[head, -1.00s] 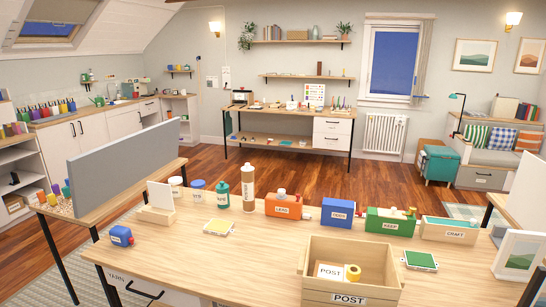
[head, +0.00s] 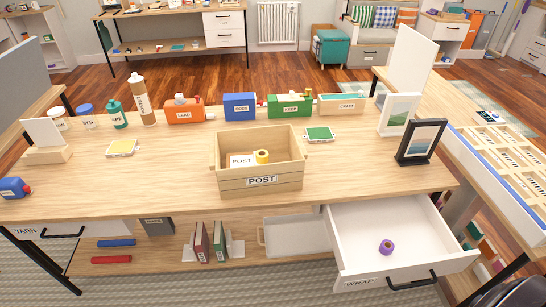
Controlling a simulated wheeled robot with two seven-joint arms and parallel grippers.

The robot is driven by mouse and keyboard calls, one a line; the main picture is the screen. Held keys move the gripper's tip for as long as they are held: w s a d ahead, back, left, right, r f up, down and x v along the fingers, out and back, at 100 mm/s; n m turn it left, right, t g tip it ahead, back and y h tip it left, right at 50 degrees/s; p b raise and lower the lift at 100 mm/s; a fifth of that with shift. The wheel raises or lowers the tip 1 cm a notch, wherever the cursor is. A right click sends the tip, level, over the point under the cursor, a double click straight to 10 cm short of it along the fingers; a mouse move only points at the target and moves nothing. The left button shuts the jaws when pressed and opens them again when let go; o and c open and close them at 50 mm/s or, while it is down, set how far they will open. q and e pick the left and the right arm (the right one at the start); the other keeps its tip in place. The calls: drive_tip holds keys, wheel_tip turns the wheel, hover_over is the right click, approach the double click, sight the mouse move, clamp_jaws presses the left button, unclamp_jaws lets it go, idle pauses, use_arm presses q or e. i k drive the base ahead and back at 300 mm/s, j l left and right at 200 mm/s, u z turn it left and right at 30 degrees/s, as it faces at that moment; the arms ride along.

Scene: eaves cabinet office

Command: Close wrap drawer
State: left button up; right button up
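The drawer labelled WRAP (head: 350,232) stands pulled open at the front right of the wooden desk. Its front panel carries a black bar handle (head: 412,281) and faces me. A purple spool (head: 386,247) lies inside on the white drawer floor. The drawer labelled YARN (head: 80,230) at the left of the same desk looks shut. Neither of my grippers shows in the head view, so their relation to the drawer cannot be seen.
On the desktop (head: 330,185) stand a wooden POST box (head: 262,182), picture frames (head: 421,142), and a row of containers including a green box (head: 290,105). The lower shelf holds books (head: 201,242) and a white tray (head: 295,236). A table with a divided tray (head: 505,158) stands close on the right.

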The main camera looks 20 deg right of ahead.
sight(425, 247)
drive_tip(key=l+z, duration=0.1)
drive_tip(key=z, duration=1.95)
